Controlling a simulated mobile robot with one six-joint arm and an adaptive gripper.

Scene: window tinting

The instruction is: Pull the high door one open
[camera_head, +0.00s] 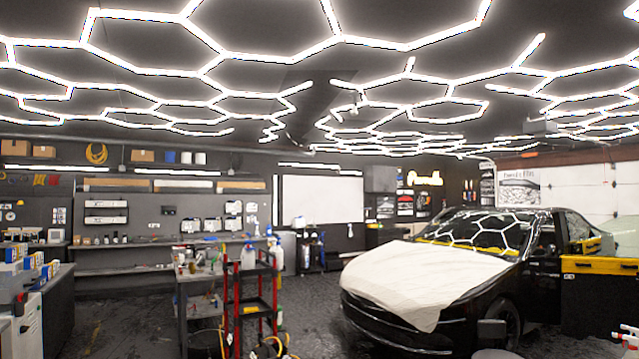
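No door in the head view is clearly marked as the high door one. A grey box-like wall cabinet (380,179) hangs high on the back wall, right of a large white panel (323,199). Its front looks closed, but it is too small to make out a handle. A white sectional garage door (585,190) stands behind the car at the right and appears down. My gripper is not in view, so its state and its distance from any door do not show.
A black car (545,262) with a white sheet (412,281) over its hood fills the right side. A red cart (250,300) and a grey workbench (195,280) stand in the middle. Dark floor (312,315) is open between cart and car. Counters line the left.

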